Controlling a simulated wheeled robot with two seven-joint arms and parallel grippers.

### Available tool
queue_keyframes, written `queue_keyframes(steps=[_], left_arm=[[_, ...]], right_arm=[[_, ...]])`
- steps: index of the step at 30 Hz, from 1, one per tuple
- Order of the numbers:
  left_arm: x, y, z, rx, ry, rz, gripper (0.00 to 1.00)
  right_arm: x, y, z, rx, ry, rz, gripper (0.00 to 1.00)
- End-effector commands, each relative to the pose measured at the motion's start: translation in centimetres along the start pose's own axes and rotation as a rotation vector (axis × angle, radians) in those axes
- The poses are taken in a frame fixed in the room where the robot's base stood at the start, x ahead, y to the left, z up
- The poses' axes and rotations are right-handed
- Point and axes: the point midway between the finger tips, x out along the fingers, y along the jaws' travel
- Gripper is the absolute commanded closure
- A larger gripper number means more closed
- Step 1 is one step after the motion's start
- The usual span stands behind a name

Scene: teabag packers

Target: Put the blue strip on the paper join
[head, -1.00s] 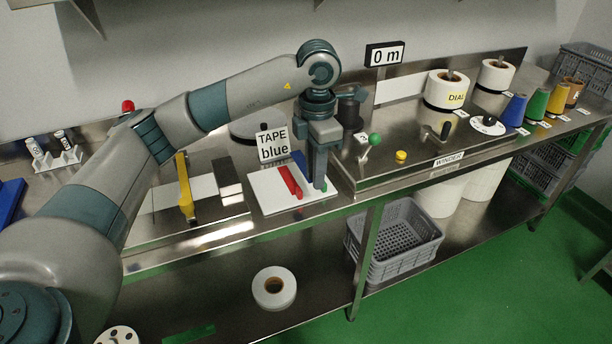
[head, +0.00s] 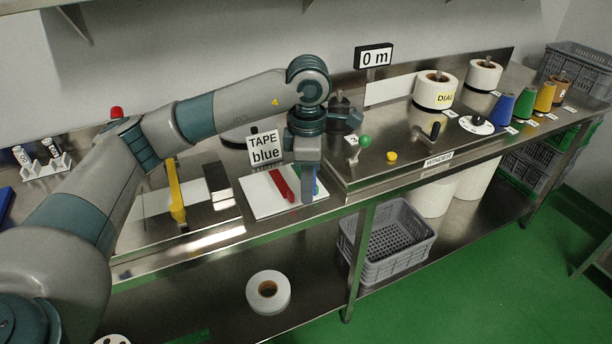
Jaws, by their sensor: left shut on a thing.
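My left gripper (head: 309,192) is shut on the blue strip (head: 315,187), low over the white strip board (head: 262,208). Only a sliver of blue shows, at the fingers; they hide the rest. A red strip (head: 284,184) lies on the board just left of the gripper. A sign (head: 265,149) reading "TAPE blue" stands behind the board. To the left, white paper (head: 150,203) lies on a metal plate with a yellow bar (head: 176,190) across it. I cannot make out the paper join clearly. My right gripper is not in view.
The winder (head: 437,161), with a green knob (head: 365,141) and a yellow button (head: 391,156), stands right of the board. A red lamp (head: 116,112) and a rack of small bottles (head: 47,166) are at the left. A grey crate (head: 390,240) sits on the lower shelf.

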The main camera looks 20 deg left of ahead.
Motion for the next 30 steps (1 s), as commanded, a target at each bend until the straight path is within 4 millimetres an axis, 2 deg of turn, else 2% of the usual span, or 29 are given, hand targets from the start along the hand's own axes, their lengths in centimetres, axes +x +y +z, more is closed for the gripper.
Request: queue_keyframes(steps=[21,27,30], left_arm=[[4.1,-9.4,-0.8,1.552,-0.002,0.001,1.00],[4.8,-11.4,-1.2,1.855,-0.011,-0.004,1.00],[5.0,-11.9,-1.3,1.937,-0.015,-0.004,1.00]], right_arm=[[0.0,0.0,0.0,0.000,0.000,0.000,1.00],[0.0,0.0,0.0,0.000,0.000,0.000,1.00],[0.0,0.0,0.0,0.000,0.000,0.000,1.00]])
